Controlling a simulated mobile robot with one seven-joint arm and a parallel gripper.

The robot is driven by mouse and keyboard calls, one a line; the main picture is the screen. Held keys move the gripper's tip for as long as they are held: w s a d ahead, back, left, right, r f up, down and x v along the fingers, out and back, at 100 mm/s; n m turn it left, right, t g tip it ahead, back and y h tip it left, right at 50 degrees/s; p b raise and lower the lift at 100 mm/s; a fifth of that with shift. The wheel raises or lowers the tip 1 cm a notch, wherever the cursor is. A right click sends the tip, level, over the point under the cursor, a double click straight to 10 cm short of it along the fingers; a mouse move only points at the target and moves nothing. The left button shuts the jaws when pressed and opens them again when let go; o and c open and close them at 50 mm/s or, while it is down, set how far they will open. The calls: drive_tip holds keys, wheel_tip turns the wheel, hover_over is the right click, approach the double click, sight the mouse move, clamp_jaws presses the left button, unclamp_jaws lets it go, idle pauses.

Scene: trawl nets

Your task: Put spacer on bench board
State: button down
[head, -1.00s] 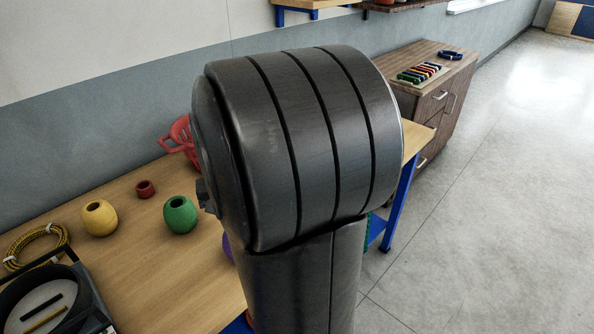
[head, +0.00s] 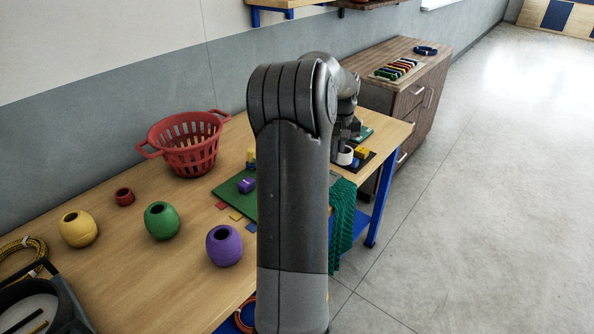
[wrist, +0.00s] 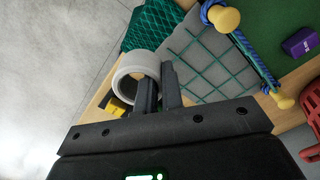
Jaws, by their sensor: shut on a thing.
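My gripper (wrist: 159,78) is shut on the wall of a whitish ring (wrist: 132,68), which looks like the spacer. In the head view the ring (head: 344,157) shows below my gripper (head: 348,143), near the right end of the table. I cannot tell if the ring touches anything beneath. A green board (head: 230,193) lies mid-table, partly behind my arm, and may be the bench board. The wrist view shows this green board (wrist: 263,25) with yellow pegs and blue rope, beside a grey panel (wrist: 205,62) under green netting.
A purple block (head: 246,185) is on the green board. Yellow, green and purple floats (head: 224,246) and a red basket (head: 187,145) stand on the left. Green netting (head: 341,222) hangs over the table's front edge.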

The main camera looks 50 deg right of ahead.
drive_tip(key=w+f, duration=0.2)
drive_tip(key=w, duration=0.1)
drive_tip(key=w+a+f, duration=0.1)
drive_tip(key=w+f, duration=0.1)
drive_tip(key=w, duration=0.2)
drive_tip(key=w+f, duration=0.3)
drive_tip(key=w, duration=0.1)
drive_tip(key=shift+a, duration=0.25)
drive_tip(key=shift+w+f, duration=0.1)
drive_tip(key=shift+f, duration=1.9)
drive_tip(key=shift+f, duration=0.15)
drive_tip(key=c, duration=1.6)
unclamp_jaws()
drive_tip(key=shift+o, duration=0.2)
wheel_tip(320, 180, up, 12)
drive_tip(key=shift+r, duration=0.2)
